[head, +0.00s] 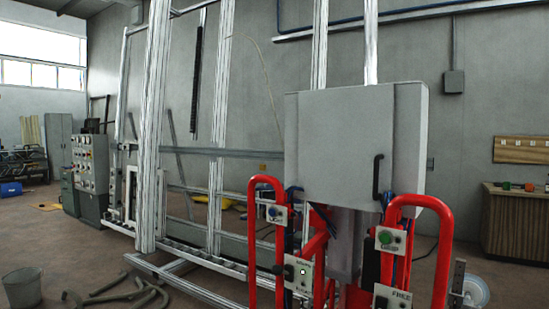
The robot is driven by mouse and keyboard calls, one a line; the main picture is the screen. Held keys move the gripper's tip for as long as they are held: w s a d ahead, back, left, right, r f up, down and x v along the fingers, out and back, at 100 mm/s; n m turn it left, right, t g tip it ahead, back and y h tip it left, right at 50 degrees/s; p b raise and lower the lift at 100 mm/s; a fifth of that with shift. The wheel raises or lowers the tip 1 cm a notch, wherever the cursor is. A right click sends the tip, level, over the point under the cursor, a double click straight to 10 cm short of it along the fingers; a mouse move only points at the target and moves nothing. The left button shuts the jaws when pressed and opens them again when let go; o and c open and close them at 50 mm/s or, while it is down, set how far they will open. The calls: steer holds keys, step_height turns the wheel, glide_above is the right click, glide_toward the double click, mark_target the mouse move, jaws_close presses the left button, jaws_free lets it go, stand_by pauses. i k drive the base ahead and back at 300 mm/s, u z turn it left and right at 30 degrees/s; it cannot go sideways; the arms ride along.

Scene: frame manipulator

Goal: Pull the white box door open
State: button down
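The white box (335,130) stands right of the middle in the head view, mounted on two upright metal rails. Its front door (330,140) looks shut, flush with the box. A black vertical bar handle (377,177) sits near the lower right edge of the door. The box's right side (410,140) is also visible. My gripper does not show in this view, so its place relative to the handle cannot be told.
Red tube handles (445,255) and a left one (253,235) carry control boxes (391,239) below and in front of the white box. A tall metal frame (152,130) stands left. A bucket (22,288) and a wooden cabinet (515,222) flank the floor.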

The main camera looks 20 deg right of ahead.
mark_target(345, 135)
steer(key=k, duration=0.45)
steer(key=z, duration=0.4)
steer(key=i, duration=1)
steer(key=z, duration=0.65)
